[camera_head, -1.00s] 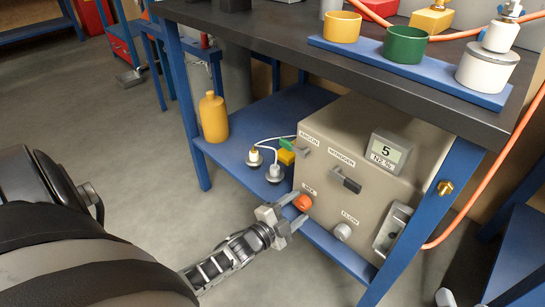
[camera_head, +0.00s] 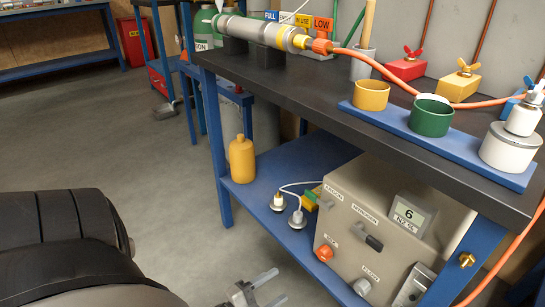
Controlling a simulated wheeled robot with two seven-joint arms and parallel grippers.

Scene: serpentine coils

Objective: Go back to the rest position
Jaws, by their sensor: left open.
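My left gripper (camera_head: 262,292) is at the bottom edge of the head view, open and empty. It is apart from the beige gas mixer box (camera_head: 340,220), to the left of its orange knob (camera_head: 324,253). The box stands on the blue lower shelf and its display (camera_head: 408,214) reads 6. A white knob (camera_head: 362,287) labelled FLOW sits below right of the orange one. My left arm enters from the lower left, mostly cut off by the frame. My right gripper is not in view.
The dark workbench (camera_head: 290,92) carries a cylinder (camera_head: 258,30) with an orange hose, and a blue rack (camera_head: 440,146) with yellow, green and white cups. A yellow bottle (camera_head: 241,160) stands on the lower shelf. A blue table leg (camera_head: 216,150) is near. The grey floor at left is clear.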

